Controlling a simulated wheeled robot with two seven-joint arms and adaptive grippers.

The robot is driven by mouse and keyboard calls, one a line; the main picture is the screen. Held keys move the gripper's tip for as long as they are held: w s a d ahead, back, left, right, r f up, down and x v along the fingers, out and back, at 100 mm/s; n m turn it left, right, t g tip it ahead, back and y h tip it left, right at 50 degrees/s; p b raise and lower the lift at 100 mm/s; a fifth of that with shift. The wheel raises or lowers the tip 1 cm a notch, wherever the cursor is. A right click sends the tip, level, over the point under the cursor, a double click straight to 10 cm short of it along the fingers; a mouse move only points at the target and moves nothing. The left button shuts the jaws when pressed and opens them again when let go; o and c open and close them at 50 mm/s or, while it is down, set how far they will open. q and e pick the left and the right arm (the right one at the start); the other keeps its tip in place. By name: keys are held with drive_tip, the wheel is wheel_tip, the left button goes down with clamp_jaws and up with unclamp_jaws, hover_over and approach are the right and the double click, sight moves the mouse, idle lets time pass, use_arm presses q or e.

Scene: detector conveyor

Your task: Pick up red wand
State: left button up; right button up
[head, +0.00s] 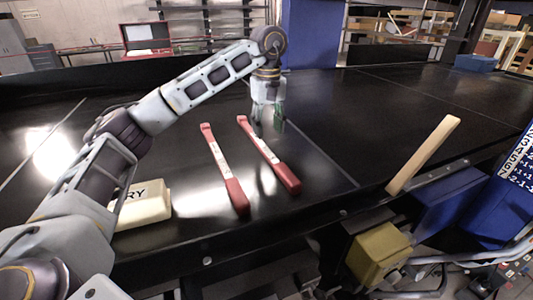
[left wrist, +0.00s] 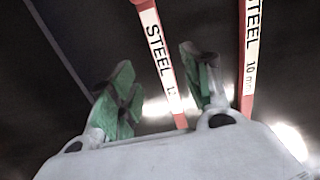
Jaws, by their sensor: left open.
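Two red wands with white labels lie side by side on the black belt in the head view, a left one (head: 225,170) and a right one (head: 267,155). My left gripper (head: 268,128) is open, with green finger pads, near the far end of the right wand. In the left wrist view, one wand marked STEEL (left wrist: 160,52) shows between the open fingers (left wrist: 157,80). The other wand, marked STEEL 10 mm (left wrist: 250,65), lies to the right of them. No wand is held. My right gripper is not in view.
A cream block (head: 145,207) with black letters sits at the left, partly behind my left arm. A pale tan bar (head: 424,155) leans at the belt's right edge. A yellow box (head: 377,252) is below that edge. A blue column (head: 309,35) stands behind. The belt right of the wands is clear.

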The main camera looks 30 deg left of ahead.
sight(268, 152)
use_arm(q)
drive_tip(key=shift+f, duration=1.5)
drive_tip(key=shift+f, duration=0.1)
drive_tip(key=shift+s+f+p, duration=0.1)
drive_tip(key=shift+f+p, duration=0.85)
drive_tip(key=shift+f, duration=1.55)
clamp_jaws()
